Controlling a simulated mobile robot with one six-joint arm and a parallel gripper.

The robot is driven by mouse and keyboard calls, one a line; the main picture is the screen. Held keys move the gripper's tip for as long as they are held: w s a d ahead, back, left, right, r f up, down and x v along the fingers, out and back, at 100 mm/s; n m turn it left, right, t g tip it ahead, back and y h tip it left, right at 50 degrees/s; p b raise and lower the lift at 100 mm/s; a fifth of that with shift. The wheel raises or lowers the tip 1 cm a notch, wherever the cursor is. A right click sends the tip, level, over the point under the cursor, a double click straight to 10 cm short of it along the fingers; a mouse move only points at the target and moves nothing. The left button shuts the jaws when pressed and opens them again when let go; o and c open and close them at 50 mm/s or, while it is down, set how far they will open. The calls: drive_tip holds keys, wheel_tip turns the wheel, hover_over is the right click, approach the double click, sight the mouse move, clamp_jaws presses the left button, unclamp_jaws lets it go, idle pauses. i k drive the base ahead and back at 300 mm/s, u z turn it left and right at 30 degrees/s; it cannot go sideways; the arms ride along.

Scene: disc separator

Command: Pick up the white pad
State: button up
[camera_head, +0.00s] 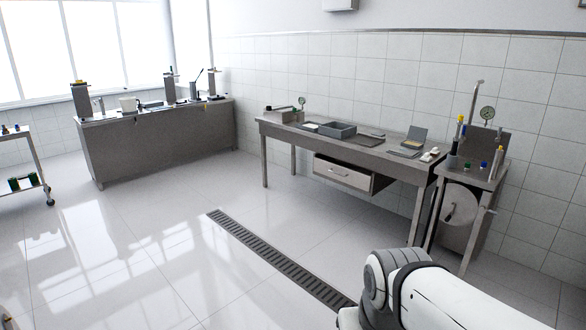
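A small flat white item (312,127) lies on the long steel table, just left of a grey tray (337,130). It may be the white pad, but it is too small to be sure. Small white pieces (430,155) lie near the right end of the same table. My white and grey arm shows at the bottom right, far in front of the table. My gripper is not in view.
The steel table (375,145) has a partly open drawer (342,174). A side stand (480,172) with gauge and bottles adjoins its right end. A steel counter (160,143) stands back left, a trolley (38,165) far left. The floor between, crossed by a drain grate (275,257), is clear.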

sight(427, 157)
drive_tip(key=i, duration=2.1)
drive_tip(key=z, duration=0.5)
drive_tip(key=i, duration=1.9)
drive_tip(key=z, duration=0.85)
drive_tip(key=i, duration=1.45)
drive_tip(key=z, duration=0.3)
drive_tip(key=k, duration=0.75)
drive_tip(key=z, duration=0.15)
drive_tip(key=i, duration=0.85)
drive_tip(key=u, duration=0.05)
